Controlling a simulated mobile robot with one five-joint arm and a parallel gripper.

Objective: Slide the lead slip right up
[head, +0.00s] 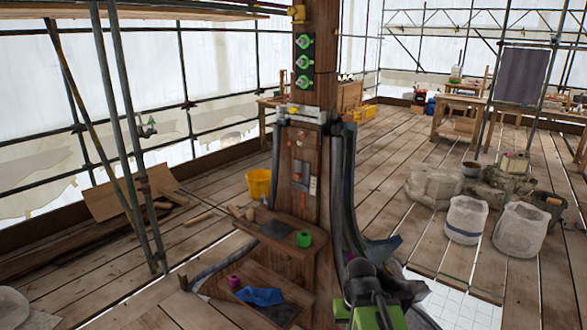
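A wooden post (310,60) stands in the middle of the head view. A small grey plate (301,172), which looks like the lead slip, is on its front face, with red parts close by and a pale label (313,186) to its right. How far the plate can slide cannot be told. My gripper (361,270) seems to be the dark end of my black and green arm at the bottom, right of the post's foot. It is below the grey plate and well apart from it. Its fingers cannot be made out.
Green-capped fittings (303,62) and a metal collar (305,113) are higher on the post. Dark curved ribs (350,190) flank it. Steps at its foot hold a green roll (304,239), a pink roll (234,281) and a blue cloth (260,296). Scaffold poles (125,130) stand left.

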